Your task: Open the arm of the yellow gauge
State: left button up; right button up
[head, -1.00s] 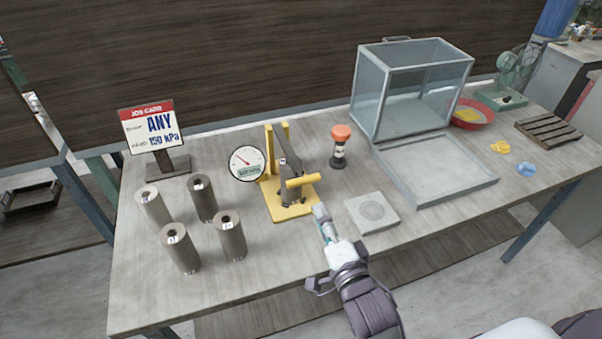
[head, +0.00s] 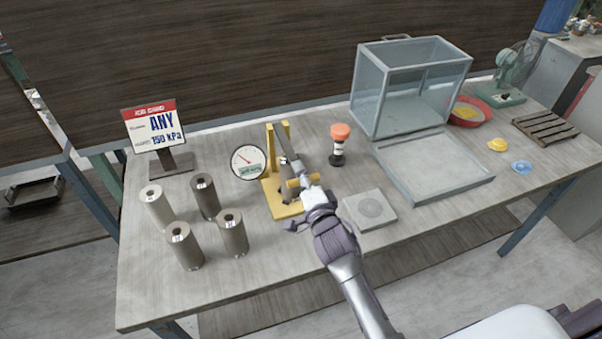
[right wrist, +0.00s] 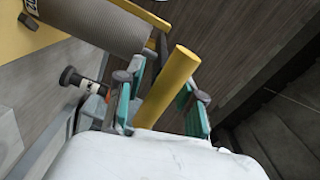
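The yellow gauge (head: 288,211) stands on the table, with a yellow upright and base and a round white dial (head: 249,161) at its left. Its dark arm slopes down toward the front and ends in a yellow crossbar handle (head: 299,182). My right gripper (head: 308,186) is at this handle. In the right wrist view the yellow handle (right wrist: 170,85) runs between the teal-padded fingers of my right gripper (right wrist: 163,103), which stand apart with a gap beside the bar. A grey cylinder (right wrist: 95,22) shows by the gauge there. My left gripper is out of view.
Several grey cylinders (head: 184,246) stand left of the gauge, before a job card (head: 154,126). An orange-topped stamp (head: 339,144) stands behind to the right. A square plate (head: 369,209), a tray (head: 433,165) and a glass case (head: 412,85) are to the right.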

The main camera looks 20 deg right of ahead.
grip_shut()
dwell(0.3)
